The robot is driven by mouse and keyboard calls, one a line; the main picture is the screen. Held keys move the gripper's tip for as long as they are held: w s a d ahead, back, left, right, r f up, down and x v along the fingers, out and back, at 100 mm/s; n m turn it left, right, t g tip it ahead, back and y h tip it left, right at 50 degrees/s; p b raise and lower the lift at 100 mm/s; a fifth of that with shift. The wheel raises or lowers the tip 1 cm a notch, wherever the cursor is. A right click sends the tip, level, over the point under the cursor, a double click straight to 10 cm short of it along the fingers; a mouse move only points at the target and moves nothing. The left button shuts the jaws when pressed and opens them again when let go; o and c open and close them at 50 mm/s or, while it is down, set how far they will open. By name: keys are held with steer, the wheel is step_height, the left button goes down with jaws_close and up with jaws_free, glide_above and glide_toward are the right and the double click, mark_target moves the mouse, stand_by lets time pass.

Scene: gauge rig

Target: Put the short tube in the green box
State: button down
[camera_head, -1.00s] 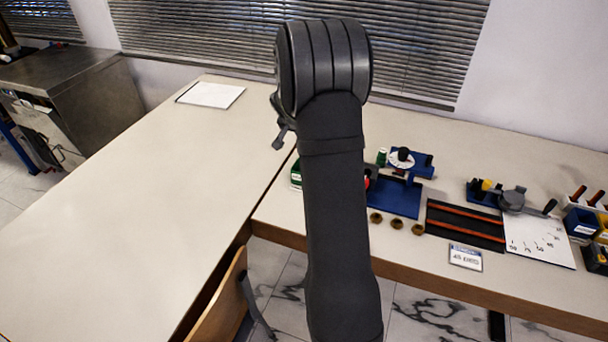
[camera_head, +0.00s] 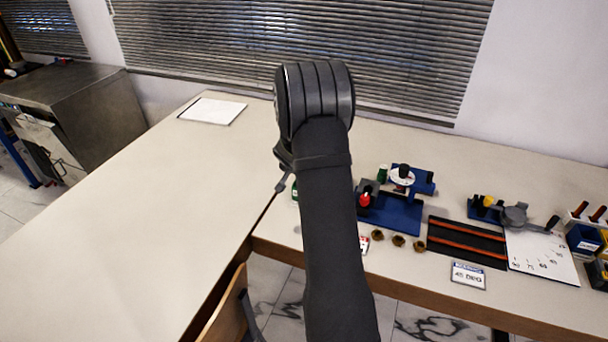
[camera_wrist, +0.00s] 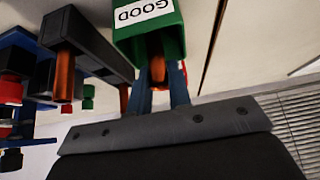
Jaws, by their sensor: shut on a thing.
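My gripper (camera_wrist: 160,92) shows in the wrist view with its two blue fingers shut on a copper-coloured short tube (camera_wrist: 157,69). The green box (camera_wrist: 173,43), labelled GOOD, is just beyond the fingertips, and the tube's far end overlaps its opening in the picture. I cannot tell how far the tube is inside or whether it touches the box. In the head view my arm hides the gripper and the tube, and only a sliver of the green box (camera_head: 295,191) shows left of the arm.
A dark holder (camera_wrist: 88,42) with copper-coloured tubes is left of the box in the wrist view. A blue gauge fixture (camera_head: 398,215), several brown nuts (camera_head: 398,240), a striped black mat (camera_head: 466,241) and a white sheet (camera_head: 540,255) lie right of my arm. The left table (camera_head: 150,220) is mostly clear.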

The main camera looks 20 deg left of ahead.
steer(key=c, duration=1.3)
jaws_free()
steer(key=shift+f, duration=0.1)
steer(key=shift+c, duration=0.2)
steer(key=shift+s+r, duration=0.1)
steer(key=shift+r, duration=0.2)
steer(key=v, duration=1.1)
steer(key=shift+s+r, duration=0.15)
steer(key=shift+r, duration=0.15)
steer(key=shift+f, duration=0.1)
